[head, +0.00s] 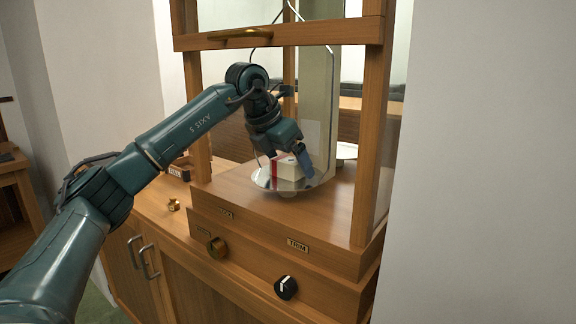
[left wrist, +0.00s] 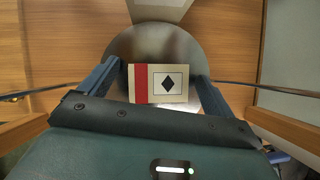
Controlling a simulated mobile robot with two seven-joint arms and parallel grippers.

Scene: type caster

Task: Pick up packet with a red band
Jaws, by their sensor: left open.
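The packet with a red band (head: 288,170) is a small cream box lying on a round metal pan inside the wooden frame. In the left wrist view the packet (left wrist: 176,84) shows a red band at its left end and a black diamond in a framed square. My left gripper (head: 290,172) is open over the packet, with one finger on each side of it. In the left wrist view the fingers of my left gripper (left wrist: 157,82) stand left and right of the packet, with a gap on each side. My right gripper is out of view.
Wooden posts (head: 373,150) and a crossbar (head: 300,33) frame the opening around my arm. A brass knob (head: 217,248), a black knob (head: 286,287) and a small brass piece (head: 173,205) are in front and left.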

